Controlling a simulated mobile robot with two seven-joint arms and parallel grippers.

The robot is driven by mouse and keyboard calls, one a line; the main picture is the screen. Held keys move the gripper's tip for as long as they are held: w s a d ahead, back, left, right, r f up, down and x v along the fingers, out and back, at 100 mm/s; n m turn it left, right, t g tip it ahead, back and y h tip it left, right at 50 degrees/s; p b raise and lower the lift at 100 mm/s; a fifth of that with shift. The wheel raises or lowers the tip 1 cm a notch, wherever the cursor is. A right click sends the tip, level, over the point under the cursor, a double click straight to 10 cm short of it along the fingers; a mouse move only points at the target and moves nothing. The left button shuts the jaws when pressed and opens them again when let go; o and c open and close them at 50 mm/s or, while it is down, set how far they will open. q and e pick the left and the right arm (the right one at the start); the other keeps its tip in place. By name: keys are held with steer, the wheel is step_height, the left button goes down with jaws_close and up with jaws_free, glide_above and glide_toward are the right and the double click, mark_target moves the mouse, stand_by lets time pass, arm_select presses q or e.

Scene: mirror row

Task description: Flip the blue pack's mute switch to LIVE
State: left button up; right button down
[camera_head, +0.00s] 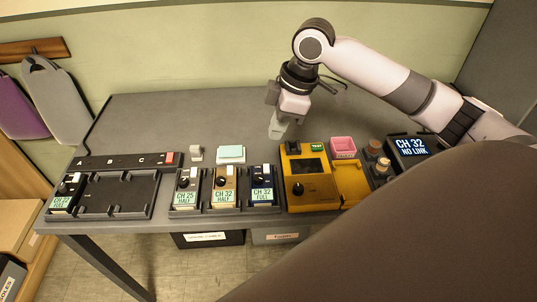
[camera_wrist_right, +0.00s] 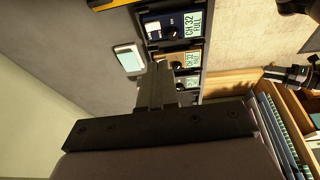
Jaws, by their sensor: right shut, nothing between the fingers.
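The blue pack (camera_head: 262,187) stands at the right end of a row of three packs in a dark holder, its label reading CH 32 FULL. It also shows in the right wrist view (camera_wrist_right: 156,27). A knob is visible on its face, but its mute switch and that switch's position are too small to tell. My right gripper (camera_head: 278,130) is shut and empty, above the table behind the packs and apart from the blue pack. Its fingers show in the right wrist view (camera_wrist_right: 163,72).
A grey pack (camera_head: 187,187) and an orange pack (camera_head: 225,187) stand left of the blue one. A yellow tester (camera_head: 308,185) is close on its right. A charging tray (camera_head: 120,193) with another CH 32 pack (camera_head: 66,192) is at left. The table's back is mostly clear.

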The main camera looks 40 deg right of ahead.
mark_target(265, 165)
steer(key=shift+w+d+r, duration=0.15)
steer(key=shift+d+r, duration=0.3)
steer(key=shift+r, duration=0.15)
steer(key=shift+w+d+r, duration=0.15)
steer(key=shift+d+r, duration=0.25)
steer(key=shift+r, duration=0.15)
steer(key=x, duration=1.3)
steer(key=shift+s+d, duration=0.15)
steer(key=shift+d, duration=0.25)
steer(key=shift+f, duration=0.55)
